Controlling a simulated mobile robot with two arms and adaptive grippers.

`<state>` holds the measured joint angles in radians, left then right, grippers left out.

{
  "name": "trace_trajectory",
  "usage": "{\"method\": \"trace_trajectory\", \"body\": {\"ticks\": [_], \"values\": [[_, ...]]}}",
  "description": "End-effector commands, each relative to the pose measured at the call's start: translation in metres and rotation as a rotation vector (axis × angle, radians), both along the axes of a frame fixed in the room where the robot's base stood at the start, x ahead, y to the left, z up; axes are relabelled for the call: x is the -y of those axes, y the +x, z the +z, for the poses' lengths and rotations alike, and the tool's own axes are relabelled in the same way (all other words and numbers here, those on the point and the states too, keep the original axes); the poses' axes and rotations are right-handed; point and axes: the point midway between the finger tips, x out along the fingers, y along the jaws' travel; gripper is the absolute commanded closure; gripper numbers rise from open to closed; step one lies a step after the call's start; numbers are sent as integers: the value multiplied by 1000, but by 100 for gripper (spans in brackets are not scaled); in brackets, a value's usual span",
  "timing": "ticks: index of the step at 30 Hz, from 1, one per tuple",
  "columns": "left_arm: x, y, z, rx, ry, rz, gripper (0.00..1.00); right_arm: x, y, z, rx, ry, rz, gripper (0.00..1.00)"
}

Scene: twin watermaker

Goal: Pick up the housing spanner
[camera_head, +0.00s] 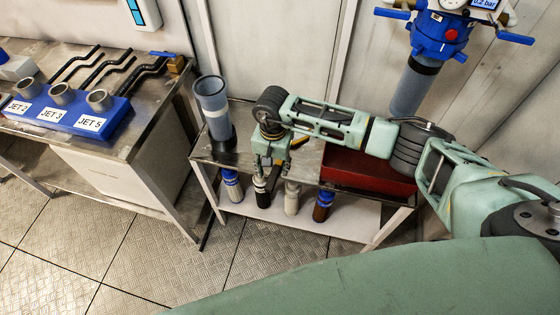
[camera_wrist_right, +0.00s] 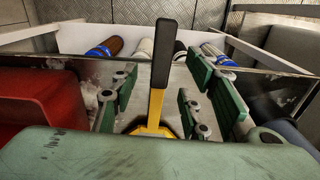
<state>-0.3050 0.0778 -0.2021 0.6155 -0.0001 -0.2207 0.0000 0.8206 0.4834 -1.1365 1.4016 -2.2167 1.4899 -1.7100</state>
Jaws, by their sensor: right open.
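The housing spanner (camera_wrist_right: 154,112), with a yellow body and a black handle, lies on the metal top of the small bench. Its handle points away from the camera in the right wrist view, and a little yellow of it (camera_head: 299,143) shows beside my gripper in the head view. The near part of the spanner is hidden by my own green gripper body. My right gripper (camera_head: 267,172) is over the bench, open and empty. In the right wrist view its green fingers (camera_wrist_right: 162,98) stand on either side of the spanner, apart from it. My left gripper is not in view.
A red box (camera_head: 362,172) stands right of the gripper, and a grey-blue cylindrical housing (camera_head: 212,105) stands left. Several filter cartridges (camera_head: 292,198) stand on the lower shelf (camera_head: 265,212). A blue-headed housing (camera_head: 440,35) hangs on the wall. A workbench (camera_head: 120,140) with a blue JET block is at left.

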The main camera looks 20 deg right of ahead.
Motion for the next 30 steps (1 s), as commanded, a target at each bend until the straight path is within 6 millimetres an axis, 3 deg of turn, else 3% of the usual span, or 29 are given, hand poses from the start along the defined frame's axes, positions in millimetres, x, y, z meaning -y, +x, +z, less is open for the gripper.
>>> {"method": "trace_trajectory", "body": {"ticks": [1, 5, 13, 27, 30], "values": [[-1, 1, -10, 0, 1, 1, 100, -1, 0, -15, -3, 1, -2, 58], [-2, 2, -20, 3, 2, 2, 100, -1, 1, -33, -2, 2, -2, 58], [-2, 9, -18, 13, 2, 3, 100, -1, 2, -34, 0, 1, -2, 58], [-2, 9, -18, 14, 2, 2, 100, 0, 2, -34, -1, 2, -3, 99], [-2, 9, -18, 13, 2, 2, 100, 0, 2, -34, -1, 2, -3, 100]]}}
